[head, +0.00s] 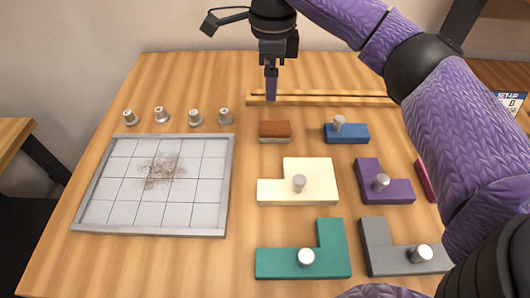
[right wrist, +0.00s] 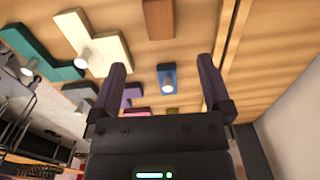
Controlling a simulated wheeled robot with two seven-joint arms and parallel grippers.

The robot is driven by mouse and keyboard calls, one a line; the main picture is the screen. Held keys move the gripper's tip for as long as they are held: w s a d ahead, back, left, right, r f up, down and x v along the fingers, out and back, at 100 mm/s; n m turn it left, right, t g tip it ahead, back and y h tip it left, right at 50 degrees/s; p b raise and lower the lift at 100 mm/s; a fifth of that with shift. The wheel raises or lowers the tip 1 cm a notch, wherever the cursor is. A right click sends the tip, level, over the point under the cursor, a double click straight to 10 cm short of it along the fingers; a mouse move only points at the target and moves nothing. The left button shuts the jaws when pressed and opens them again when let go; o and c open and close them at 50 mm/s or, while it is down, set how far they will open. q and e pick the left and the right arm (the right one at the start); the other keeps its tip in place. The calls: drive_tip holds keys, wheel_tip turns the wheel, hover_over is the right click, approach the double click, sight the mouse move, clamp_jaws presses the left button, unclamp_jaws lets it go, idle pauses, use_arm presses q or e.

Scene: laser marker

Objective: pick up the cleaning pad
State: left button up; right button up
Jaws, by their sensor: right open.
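The cleaning pad (head: 275,131) appears to be the small block with a brown top and a pale lower layer, lying on the wooden table right of the white grid board (head: 231,180). It also shows at the top of the right wrist view (right wrist: 159,18). My right gripper (head: 271,92) is above the table, beyond the pad in the head view, pointing down and apart from it. In the right wrist view my right gripper (right wrist: 162,66) has its fingers spread with nothing held between them. My left gripper is not in view.
A blue block (head: 352,134) with a knob lies right of the pad. Cream (head: 320,172), purple (head: 398,190), teal (head: 285,262) and grey (head: 380,258) knobbed blocks lie nearer. Several metal knobs (head: 195,118) stand behind the grid board, which has a brown smudge. A wooden rail (head: 330,100) runs behind the pad.

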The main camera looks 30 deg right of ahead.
sight(273, 126)
wheel_tip(273, 126, down, 4)
drive_tip(key=shift+w+r+b, duration=0.15)
drive_tip(key=shift+r+b, duration=0.05)
drive_tip(key=shift+b, duration=0.35)
drive_tip(key=f+b, duration=0.1)
drive_tip(key=f, duration=0.2)
drive_tip(key=f+b, duration=0.1)
drive_tip(key=f, duration=0.2)
drive_tip(key=f+b, duration=0.1)
drive_tip(key=f, duration=0.2)
drive_tip(key=shift+s+d+f, duration=0.2)
drive_tip(key=shift+s+d, duration=0.05)
drive_tip(key=shift+s, duration=0.05)
drive_tip(key=shift+r, duration=0.15)
drive_tip(key=c, duration=1.2)
drive_tip(key=shift+c, duration=0.3)
wheel_tip(273, 126, up, 10)
drive_tip(key=p, duration=0.3)
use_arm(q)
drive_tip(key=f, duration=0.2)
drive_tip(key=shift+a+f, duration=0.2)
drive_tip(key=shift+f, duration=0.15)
